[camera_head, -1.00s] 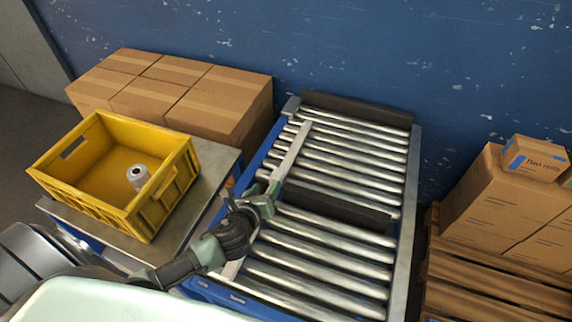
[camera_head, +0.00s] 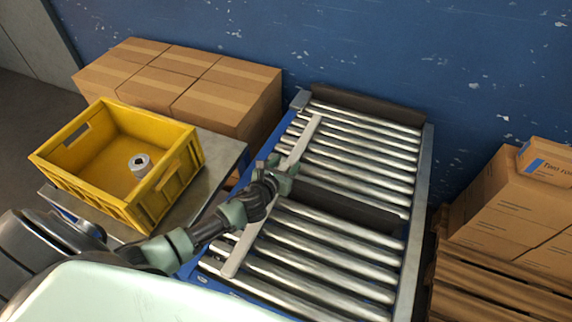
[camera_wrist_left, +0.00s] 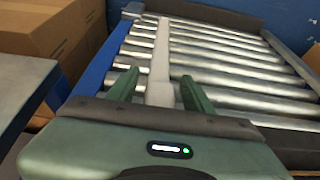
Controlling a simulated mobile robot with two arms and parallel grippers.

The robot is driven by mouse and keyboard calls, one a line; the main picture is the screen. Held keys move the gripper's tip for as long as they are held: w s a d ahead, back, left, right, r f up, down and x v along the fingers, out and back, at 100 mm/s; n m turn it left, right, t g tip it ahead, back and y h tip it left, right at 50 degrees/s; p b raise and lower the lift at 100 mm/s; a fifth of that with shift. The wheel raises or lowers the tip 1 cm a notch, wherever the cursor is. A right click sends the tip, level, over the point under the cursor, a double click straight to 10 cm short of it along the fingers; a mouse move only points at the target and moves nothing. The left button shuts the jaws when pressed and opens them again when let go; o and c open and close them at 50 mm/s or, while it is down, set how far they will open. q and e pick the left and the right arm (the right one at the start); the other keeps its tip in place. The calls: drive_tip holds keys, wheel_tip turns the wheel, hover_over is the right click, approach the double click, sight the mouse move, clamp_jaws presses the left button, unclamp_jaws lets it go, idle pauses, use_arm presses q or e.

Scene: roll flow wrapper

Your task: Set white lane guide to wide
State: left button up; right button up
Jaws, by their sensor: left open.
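The white lane guide (camera_head: 304,138) is a long pale bar lying lengthwise over the rollers, near the left side of the roller conveyor (camera_head: 345,255). My left gripper (camera_head: 284,172) is open at about the middle of the guide. In the left wrist view, the two green fingers of the gripper (camera_wrist_left: 159,90) stand on either side of the guide (camera_wrist_left: 160,62), with visible gaps. The gripper hides part of the guide in the head view; its near end shows below the wrist. My right gripper is not in view.
A dark crossbar (camera_head: 350,207) spans the rollers right of my gripper. A yellow crate (camera_head: 90,190) with a grey-white roll (camera_head: 140,165) stands on a metal table at left. Cartons (camera_head: 190,85) stand behind it, and more cartons (camera_head: 510,205) sit on a pallet at right.

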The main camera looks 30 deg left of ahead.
use_arm(q)
clamp_jaws()
idle(1.4)
